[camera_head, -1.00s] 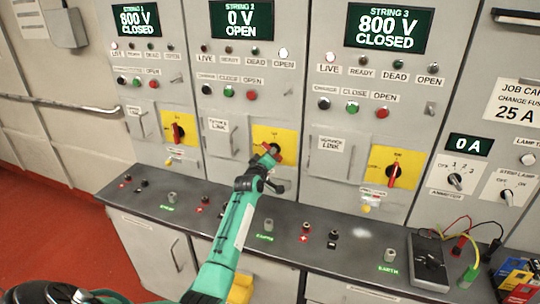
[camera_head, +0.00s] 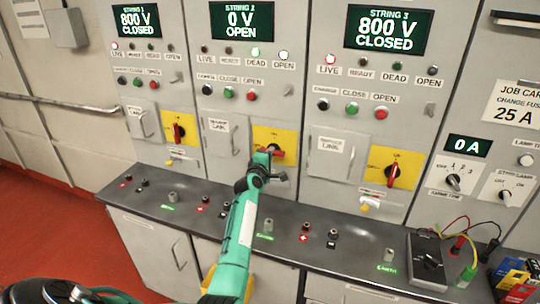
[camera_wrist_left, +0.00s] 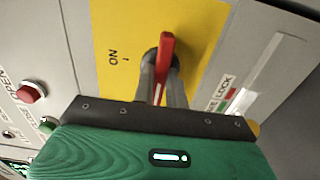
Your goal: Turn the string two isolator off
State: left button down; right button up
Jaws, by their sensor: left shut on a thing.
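The string two isolator (camera_head: 277,152) is a red handle on a yellow plate (camera_head: 262,134), on the middle panel. My left gripper (camera_head: 266,156) is at that handle, its arm reaching up from below. In the left wrist view the red handle (camera_wrist_left: 166,58) stands between the two dark fingers, which are shut on it. The "ON" mark (camera_wrist_left: 113,55) shows beside it on the yellow plate. The gripper partly hides the handle in the head view. The string 2 display (camera_head: 240,20) reads 0 V OPEN. My right gripper is not in view.
String 1's isolator (camera_head: 178,132) and string 3's isolator (camera_head: 392,174) flank it; both displays read 800 V CLOSED. A dark ledge (camera_head: 345,240) with terminals runs below. A meter (camera_head: 428,262) with leads and coloured boxes (camera_head: 515,280) stand at right.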

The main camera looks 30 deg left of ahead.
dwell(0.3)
pick_arm(q)
jog(key=c, duration=1.4)
grip_release()
jog(key=shift+c, duration=0.2)
jog(key=b+v, duration=0.3)
jog(key=v, duration=1.1)
jog(key=shift+w, duration=0.15)
